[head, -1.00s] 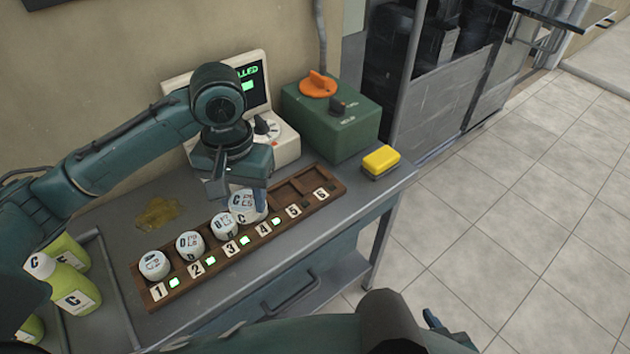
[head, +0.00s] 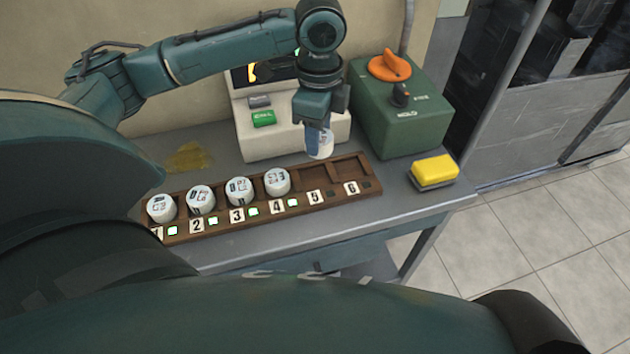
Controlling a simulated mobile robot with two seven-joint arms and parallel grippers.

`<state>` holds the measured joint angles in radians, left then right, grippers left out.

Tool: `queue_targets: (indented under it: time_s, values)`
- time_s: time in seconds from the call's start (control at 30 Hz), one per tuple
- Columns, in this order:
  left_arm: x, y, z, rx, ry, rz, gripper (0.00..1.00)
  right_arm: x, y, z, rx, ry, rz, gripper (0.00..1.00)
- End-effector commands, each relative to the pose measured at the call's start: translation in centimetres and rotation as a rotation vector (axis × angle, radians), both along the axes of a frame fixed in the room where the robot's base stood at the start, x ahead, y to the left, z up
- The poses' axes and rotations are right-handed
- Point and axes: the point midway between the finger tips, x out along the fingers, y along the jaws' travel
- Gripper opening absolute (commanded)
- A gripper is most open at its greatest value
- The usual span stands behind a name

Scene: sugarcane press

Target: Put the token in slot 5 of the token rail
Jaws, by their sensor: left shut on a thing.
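The wooden token rail (head: 375,189) lies on the grey bench, with numbered labels 1 to 6 along its front. White round tokens sit in slots 1 (head: 161,208), 2 (head: 200,199), 3 (head: 239,191) and 4 (head: 277,181), each with a lit green lamp. The lamps at 5 and 6 are dark. My left gripper (head: 319,139) points down and is shut on another white token (head: 321,149), at the back of the slot 5 area. Whether this token touches the rail cannot be told. Slot 6 (head: 351,171) is empty. My right gripper is out of view.
A cream machine (head: 262,142) with a green button stands behind the rail. A green box (head: 400,125) with an orange knob stands to its right. A yellow sponge-like block (head: 433,170) lies near the bench's right end. My own arm covers the lower left.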

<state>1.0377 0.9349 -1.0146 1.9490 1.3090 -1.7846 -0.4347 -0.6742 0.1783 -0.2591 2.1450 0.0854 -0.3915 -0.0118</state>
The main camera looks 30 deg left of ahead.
Motion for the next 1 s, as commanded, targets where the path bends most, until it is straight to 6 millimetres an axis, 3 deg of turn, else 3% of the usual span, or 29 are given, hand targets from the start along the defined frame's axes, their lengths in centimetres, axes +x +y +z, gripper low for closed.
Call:
queue_targets:
  time_s: [0.1, 0.3, 0.9, 1.0]
  values:
    - [0.4, 0.9, -0.4, -0.002, -0.005, -0.169, 0.23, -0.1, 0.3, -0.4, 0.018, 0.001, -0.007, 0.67]
    - [0.6, 1.5, -1.1, -0.006, -0.005, -0.305, 0.23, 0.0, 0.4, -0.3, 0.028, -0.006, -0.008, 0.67]
    - [0.5, 1.5, -9.7, -0.006, -0.004, -0.317, 0.23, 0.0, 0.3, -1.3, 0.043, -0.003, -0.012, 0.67]
    - [0.6, 1.5, -10.4, -0.006, -0.007, -0.317, 0.23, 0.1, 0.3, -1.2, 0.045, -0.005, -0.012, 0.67]
